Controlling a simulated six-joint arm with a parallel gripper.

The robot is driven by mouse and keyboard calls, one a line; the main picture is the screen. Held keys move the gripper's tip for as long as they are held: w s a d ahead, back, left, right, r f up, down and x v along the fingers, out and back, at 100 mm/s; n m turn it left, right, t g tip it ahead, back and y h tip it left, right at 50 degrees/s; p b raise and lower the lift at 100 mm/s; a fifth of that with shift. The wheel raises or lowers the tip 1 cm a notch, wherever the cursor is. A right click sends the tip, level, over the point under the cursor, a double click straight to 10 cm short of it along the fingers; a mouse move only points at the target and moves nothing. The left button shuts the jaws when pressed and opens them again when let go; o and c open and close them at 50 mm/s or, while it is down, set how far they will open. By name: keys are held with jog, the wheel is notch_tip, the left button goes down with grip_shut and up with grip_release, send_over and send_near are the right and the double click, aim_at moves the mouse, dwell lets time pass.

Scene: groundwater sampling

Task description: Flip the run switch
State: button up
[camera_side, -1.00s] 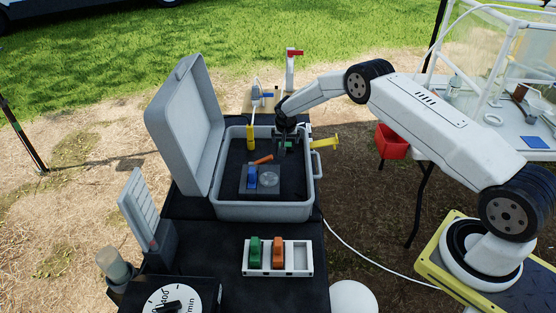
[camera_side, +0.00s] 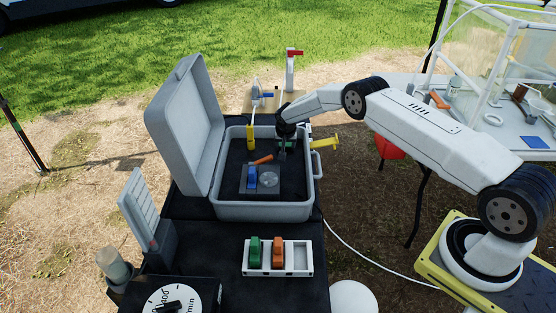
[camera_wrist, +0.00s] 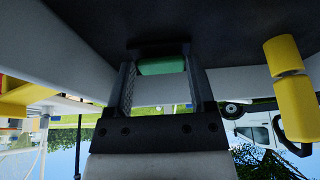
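A green block, apparently the run switch, shows in the wrist view (camera_wrist: 160,65) at the dark panel, between the tips of my gripper. My gripper (camera_side: 283,155) points down into the open grey case (camera_side: 265,211), at the back right of its dark panel. In the wrist view my gripper's two fingers (camera_wrist: 162,78) stand apart, one on each side of the green block. Whether they touch it I cannot tell.
The panel also holds a blue block (camera_side: 252,174), a clear round part (camera_side: 269,179), an orange lever (camera_side: 262,160) and a yellow cylinder (camera_side: 250,138). The case's raised lid (camera_side: 185,125) stands left. A white rack (camera_side: 299,257) with green and orange blocks lies in front.

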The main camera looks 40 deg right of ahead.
jog(key=c, duration=0.5)
jog(key=shift+o, duration=0.2)
jog(key=shift+s+t+y, duration=0.1)
jog(key=shift+t+y, duration=0.2)
jog(key=shift+t, duration=0.1)
jog(key=shift+d, duration=0.1)
jog(key=o, duration=1.2)
jog(key=shift+r, duration=0.15)
jog(key=v, duration=0.7)
jog(key=shift+s+r, duration=0.15)
jog(key=shift+r, duration=0.05)
